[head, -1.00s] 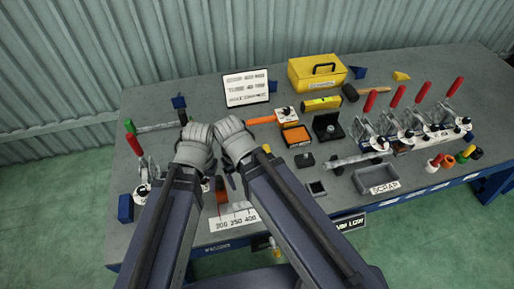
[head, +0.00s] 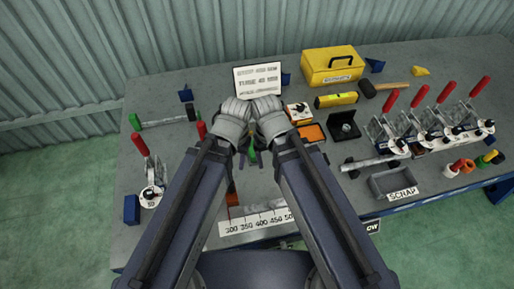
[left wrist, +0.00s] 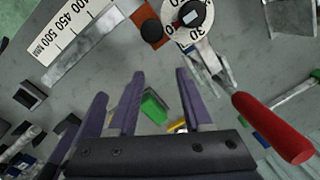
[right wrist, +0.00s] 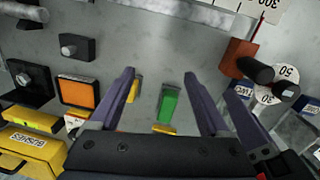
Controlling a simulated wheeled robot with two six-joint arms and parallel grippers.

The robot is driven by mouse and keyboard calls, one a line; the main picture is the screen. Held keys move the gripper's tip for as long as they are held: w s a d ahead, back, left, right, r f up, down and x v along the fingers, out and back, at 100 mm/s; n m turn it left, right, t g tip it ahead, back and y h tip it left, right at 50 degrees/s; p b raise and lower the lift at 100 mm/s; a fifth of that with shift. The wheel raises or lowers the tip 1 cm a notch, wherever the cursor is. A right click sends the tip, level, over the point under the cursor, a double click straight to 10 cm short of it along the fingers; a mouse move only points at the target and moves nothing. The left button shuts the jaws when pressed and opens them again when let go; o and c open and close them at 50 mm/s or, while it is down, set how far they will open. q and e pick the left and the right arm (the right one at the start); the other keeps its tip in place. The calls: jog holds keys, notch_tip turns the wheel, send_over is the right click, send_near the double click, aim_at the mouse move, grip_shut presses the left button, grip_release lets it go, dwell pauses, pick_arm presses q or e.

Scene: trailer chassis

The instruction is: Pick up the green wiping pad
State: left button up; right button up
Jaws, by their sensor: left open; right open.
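The green wiping pad (head: 251,156) lies on the grey bench, partly hidden by my wrists in the head view. It is a small green block in the left wrist view (left wrist: 154,107) and right wrist view (right wrist: 169,103). My left gripper (left wrist: 160,72) is open and empty, with the pad showing between its fingers. My right gripper (right wrist: 158,74) is open and empty, with the pad also showing between its fingers. The two grippers are close together above the pad. Their height over it is hard to tell.
A small yellow piece (right wrist: 164,129) is beside the pad. A sign (head: 258,80) stands behind my wrists. An orange-topped box (head: 312,133) is to the right. A ruler (head: 256,222) lies in front. Red-handled clamps (head: 141,146) stand at the left and right.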

jog(key=m+y+b, duration=0.1)
jog(key=b, duration=0.3)
send_over(253, 152)
jog(key=w, duration=0.2)
jog(key=f, duration=0.4)
jog(key=shift+s, duration=0.2)
pick_arm(q)
notch_tip(253, 152, down, 12)
jog(key=b, duration=0.7)
jog(key=shift+s+r, duration=0.1)
jog(key=shift+s, duration=0.05)
pick_arm(e)
notch_tip(253, 152, down, 8)
jog(key=shift+r, duration=0.1)
pick_arm(q)
jog(key=shift+r, duration=0.1)
pick_arm(e)
jog(key=shift+r, duration=0.1)
jog(key=shift+c, duration=0.2)
grip_shut()
